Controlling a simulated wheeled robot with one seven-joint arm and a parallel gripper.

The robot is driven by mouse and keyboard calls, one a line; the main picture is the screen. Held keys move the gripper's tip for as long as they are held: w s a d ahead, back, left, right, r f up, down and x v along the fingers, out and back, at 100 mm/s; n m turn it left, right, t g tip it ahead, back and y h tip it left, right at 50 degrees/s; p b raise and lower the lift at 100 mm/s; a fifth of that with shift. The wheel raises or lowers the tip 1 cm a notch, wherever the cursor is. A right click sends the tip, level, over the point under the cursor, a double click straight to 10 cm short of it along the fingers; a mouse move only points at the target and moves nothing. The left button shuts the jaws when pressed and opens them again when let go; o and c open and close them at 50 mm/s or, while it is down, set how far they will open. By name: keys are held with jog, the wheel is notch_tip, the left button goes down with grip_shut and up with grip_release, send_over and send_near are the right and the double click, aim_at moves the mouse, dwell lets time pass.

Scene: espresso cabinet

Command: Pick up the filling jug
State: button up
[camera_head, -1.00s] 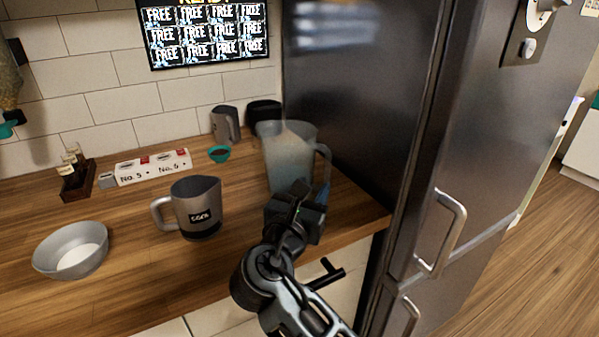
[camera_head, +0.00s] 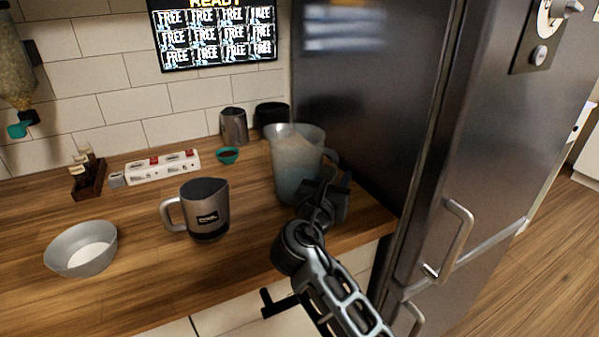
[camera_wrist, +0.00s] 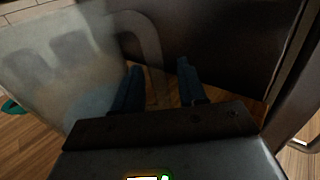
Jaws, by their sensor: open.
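The filling jug appears to be the large translucent jug (camera_head: 291,158) at the right end of the wooden counter, upright, close to the fridge. Its handle points right. My gripper (camera_head: 332,186) is at the jug's lower right, on the handle side; its fingertips are hard to make out there. In the wrist view my gripper (camera_wrist: 159,66) is open, with two blue fingers apart. The jug (camera_wrist: 52,62) fills the left of that view, and its handle (camera_wrist: 151,43) runs down between the fingers. I cannot tell whether either finger touches it.
A grey labelled mug (camera_head: 208,214) stands left of the jug, and a bowl (camera_head: 81,248) further left. Behind are a grey pitcher (camera_head: 234,127), a dark container (camera_head: 271,115) and a small teal cup (camera_head: 228,155). The dark fridge (camera_head: 365,90) closes off the right side.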

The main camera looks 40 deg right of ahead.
grip_shut()
jog(key=shift+r, duration=0.25)
dwell(0.5)
